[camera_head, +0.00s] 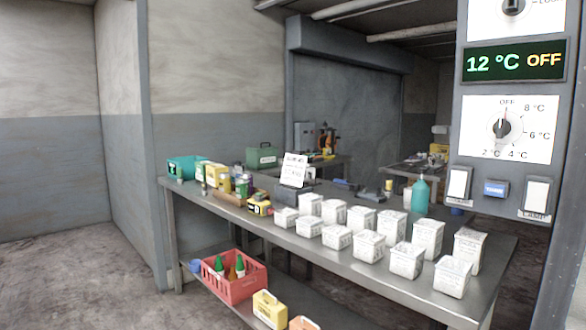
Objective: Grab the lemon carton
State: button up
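No carton can be read as lemon from here; the labels are too small. Yellow box-shaped items (218,177) stand among clutter at the left end of the metal table (380,265). A yellow box with a light label (269,309) sits on the lower shelf, partly cut off by the bottom edge. Several white printed tubs (405,260) stand in rows along the right half of the table. My gripper is not in view.
A red crate (234,287) with green-topped bottles is on the lower shelf. A teal bottle (420,195) stands behind the tubs. A control panel (508,125) on a grey post fills the right side, reading 12 °C OFF. Floor at left (75,265) is clear.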

aim_at(212, 171)
jog(key=i+j, duration=1.05)
jog(key=j, duration=0.3)
jog(key=i+j, duration=1.1)
jog(key=j, duration=0.25)
